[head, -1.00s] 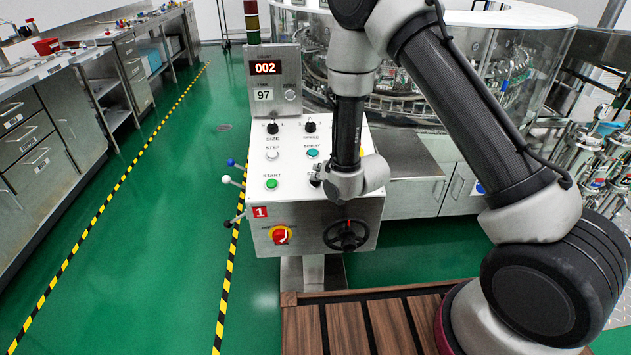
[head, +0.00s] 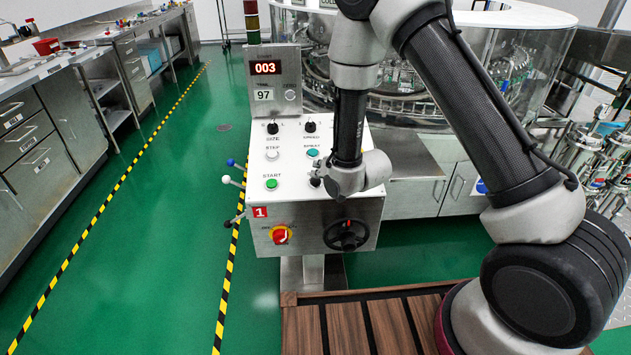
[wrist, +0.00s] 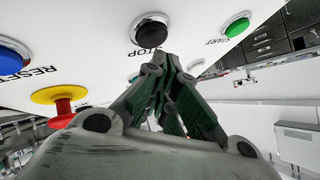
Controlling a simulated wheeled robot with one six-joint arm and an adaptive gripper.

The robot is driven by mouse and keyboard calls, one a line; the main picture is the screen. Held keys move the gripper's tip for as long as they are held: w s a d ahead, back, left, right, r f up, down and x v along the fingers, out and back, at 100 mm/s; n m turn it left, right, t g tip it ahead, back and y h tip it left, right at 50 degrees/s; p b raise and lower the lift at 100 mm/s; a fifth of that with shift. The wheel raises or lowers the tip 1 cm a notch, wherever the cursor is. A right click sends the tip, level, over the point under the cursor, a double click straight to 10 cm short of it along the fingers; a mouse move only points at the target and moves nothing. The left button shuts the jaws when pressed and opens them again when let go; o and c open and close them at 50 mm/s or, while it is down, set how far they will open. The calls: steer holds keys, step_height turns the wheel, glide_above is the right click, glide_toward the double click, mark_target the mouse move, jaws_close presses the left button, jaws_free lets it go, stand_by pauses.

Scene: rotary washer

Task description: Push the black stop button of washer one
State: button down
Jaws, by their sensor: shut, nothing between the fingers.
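The control panel (head: 258,195) of washer one carries a red label "1" (head: 260,212). In the wrist view the black stop button (wrist: 151,29) sits on the white panel face, its STOP lettering beside it. In the head view my wrist and gripper cover that area, and I cannot make the button out. My gripper (wrist: 165,62) is shut and empty. Its fingertips are close to the STOP lettering, just below the button in the wrist view; I cannot tell whether they touch the panel. In the head view my gripper (head: 317,180) is at the panel's right side.
The green START button (head: 271,184) is left of my gripper; a blue RESET button (wrist: 12,55) and a red-and-yellow emergency knob (wrist: 60,100) are near it in the wrist view. A black handwheel (head: 346,235) and red rotary switch (head: 281,235) are on the front.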

mark_target(319, 189)
steer(key=shift+r, duration=0.1)
steer(key=r, duration=0.2)
steer(key=s+r, duration=0.1)
steer(key=r, duration=0.1)
steer(key=shift+s+r, duration=0.2)
steer(key=shift+r, duration=0.15)
stand_by(0.5)
